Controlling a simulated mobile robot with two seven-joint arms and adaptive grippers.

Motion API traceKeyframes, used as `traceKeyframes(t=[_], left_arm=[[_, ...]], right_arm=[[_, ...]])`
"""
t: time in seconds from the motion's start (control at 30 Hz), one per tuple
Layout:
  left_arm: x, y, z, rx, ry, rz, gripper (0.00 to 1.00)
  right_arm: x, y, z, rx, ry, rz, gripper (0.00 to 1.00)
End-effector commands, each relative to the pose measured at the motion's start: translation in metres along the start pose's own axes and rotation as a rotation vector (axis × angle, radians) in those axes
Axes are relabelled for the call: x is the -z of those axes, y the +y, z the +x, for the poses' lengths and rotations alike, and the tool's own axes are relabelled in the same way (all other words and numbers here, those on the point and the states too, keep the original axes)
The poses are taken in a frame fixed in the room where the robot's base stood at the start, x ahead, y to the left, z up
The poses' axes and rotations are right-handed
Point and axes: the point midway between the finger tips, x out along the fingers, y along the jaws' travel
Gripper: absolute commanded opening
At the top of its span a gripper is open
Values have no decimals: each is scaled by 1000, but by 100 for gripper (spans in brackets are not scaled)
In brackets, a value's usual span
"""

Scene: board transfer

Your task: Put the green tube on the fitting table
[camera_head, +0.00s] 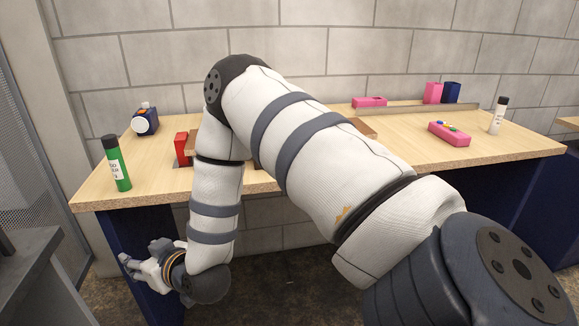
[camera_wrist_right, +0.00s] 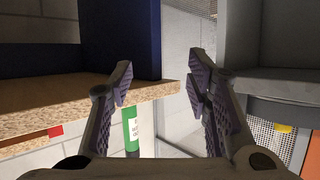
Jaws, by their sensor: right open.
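The green tube (camera_head: 118,163), with a black cap and a white label, stands upright near the left front corner of the wooden-topped table (camera_head: 300,175). My right gripper (camera_head: 140,260) is open and empty, below the tabletop and in front of the table's navy side panel. Its open fingers (camera_wrist_right: 158,72) show in the wrist view, apart from the tube. Which surface is the fitting table, I cannot tell. My left gripper is not in view.
A grey surface (camera_head: 30,260) stands at the left, with a gap before the wooden table. A navy object (camera_head: 145,121), a red block (camera_head: 182,149), a pink box (camera_head: 449,134) and a white tube (camera_head: 498,116) stand on the wooden table. My right arm hides its middle.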

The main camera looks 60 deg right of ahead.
Motion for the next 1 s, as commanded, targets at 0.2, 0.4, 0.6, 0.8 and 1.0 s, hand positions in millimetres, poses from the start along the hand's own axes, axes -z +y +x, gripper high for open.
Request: traceKeyframes(t=[0.2, 0.4, 0.6, 0.8, 1.0], left_arm=[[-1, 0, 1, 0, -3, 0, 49], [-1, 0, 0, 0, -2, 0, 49], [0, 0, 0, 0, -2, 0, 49], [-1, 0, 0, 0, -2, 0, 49], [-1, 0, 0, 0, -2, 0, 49]], right_arm=[[-235, -29, -150, 97, -801, -19, 45], [-305, -7, -283, 23, -1249, -44, 45], [-312, -1, -308, -1, -1327, -49, 45], [-311, -2, -306, 1, -1323, -49, 45], [-311, -2, -306, 2, -1322, -49, 45]])
